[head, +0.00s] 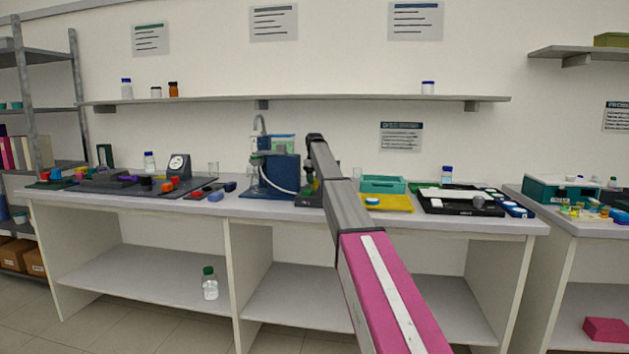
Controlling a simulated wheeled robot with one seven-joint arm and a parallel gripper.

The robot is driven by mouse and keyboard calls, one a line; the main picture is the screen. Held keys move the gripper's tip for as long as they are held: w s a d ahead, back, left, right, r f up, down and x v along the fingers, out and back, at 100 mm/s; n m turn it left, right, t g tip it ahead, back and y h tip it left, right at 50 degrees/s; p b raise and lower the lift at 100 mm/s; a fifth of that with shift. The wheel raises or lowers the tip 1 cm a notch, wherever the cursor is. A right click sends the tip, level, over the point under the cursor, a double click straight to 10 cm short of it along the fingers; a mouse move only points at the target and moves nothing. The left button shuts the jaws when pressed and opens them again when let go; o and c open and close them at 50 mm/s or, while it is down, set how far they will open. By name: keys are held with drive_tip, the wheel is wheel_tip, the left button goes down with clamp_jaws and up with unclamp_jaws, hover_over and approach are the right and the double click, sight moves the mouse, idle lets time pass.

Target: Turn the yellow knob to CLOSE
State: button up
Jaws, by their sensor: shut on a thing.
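A rig with a blue stand (280,174), a grey tap-like pipe and a pale hose stands on the bench at the middle. My arm reaches up to the bench from the lower right. My gripper (310,183) points down at the right side of the rig, small and dark, partly covered by my own arm. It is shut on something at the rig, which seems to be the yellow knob. The knob is hidden or too small to make out, so its turn and any CLOSE mark cannot be read.
A teal bin (382,184) and a yellow tray (392,203) stand right of my arm, with a black tray (460,207) beyond. A dark mat (100,184) with several coloured parts and a dial gauge (179,166) is at left. A wall shelf (340,98) runs above.

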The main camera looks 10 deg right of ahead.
sight(315, 179)
drive_tip(key=m, duration=1.2)
drive_tip(key=shift+d+m, duration=0.1)
drive_tip(key=shift+m, duration=0.3)
idle(0.3)
drive_tip(key=o, duration=0.9)
drive_tip(key=shift+r, duration=0.1)
wheel_tip(315, 179, up, 9)
drive_tip(key=shift+w+r, duration=0.1)
drive_tip(key=shift+r, duration=0.75)
